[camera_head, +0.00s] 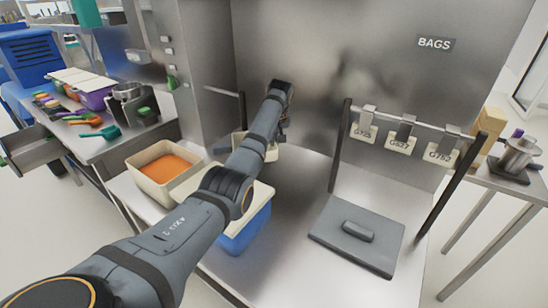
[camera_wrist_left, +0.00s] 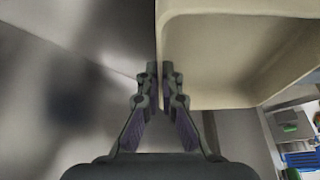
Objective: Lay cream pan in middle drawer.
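The cream pan (camera_head: 268,154) is at the back of the steel counter, partly hidden behind my left arm. In the left wrist view the pan (camera_wrist_left: 235,55) fills the upper right and looks empty. My left gripper (camera_head: 278,136) reaches down at the pan; in the wrist view its fingertips (camera_wrist_left: 160,72) are close together, with the pan's side wall between them near a corner. An open drawer (camera_head: 38,152) sticks out under the left bench; whether it is the middle one I cannot tell. My right gripper is not in view.
A cream tub of orange contents (camera_head: 168,168) and a blue bin with a cream top (camera_head: 246,232) stand left on the counter. A grey scale (camera_head: 350,240) lies right, near a rack with tags (camera_head: 402,143). Tools and tubs crowd the left bench (camera_head: 100,150).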

